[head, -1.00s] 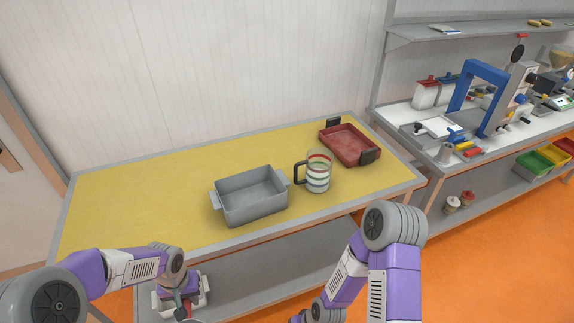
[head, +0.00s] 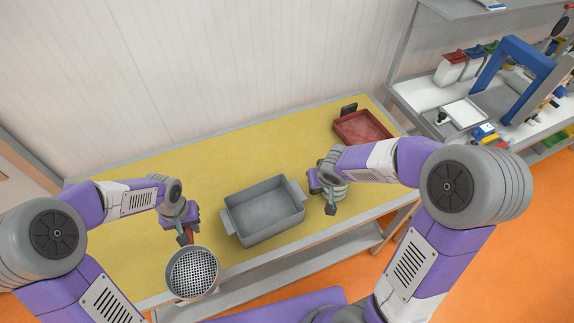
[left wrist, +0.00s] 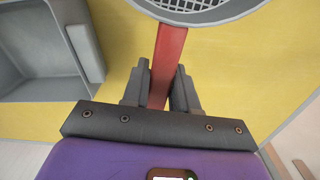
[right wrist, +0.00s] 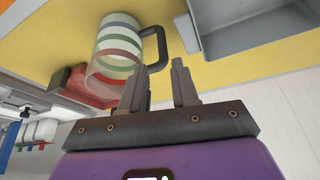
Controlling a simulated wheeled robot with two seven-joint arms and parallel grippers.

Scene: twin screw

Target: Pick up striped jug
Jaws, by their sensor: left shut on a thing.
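The striped jug (right wrist: 118,48) is clear with white, green and red bands and a dark handle (right wrist: 158,42). In the head view my right gripper (head: 328,196) mostly covers it. In the right wrist view my right gripper (right wrist: 160,72) is open and empty, its fingertips close to the handle, which shows just beyond and between them. I cannot tell whether they touch. My left gripper (left wrist: 160,84) is shut on the red handle (left wrist: 166,62) of a round strainer. The strainer (head: 192,274) is held near the table's front edge.
A grey bin (head: 264,208) stands on the yellow table (head: 130,182) between my grippers. A red tray (head: 362,128) lies behind the jug. A side bench (head: 430,106) with a blue frame (head: 510,66) is at the right. The table's back left is clear.

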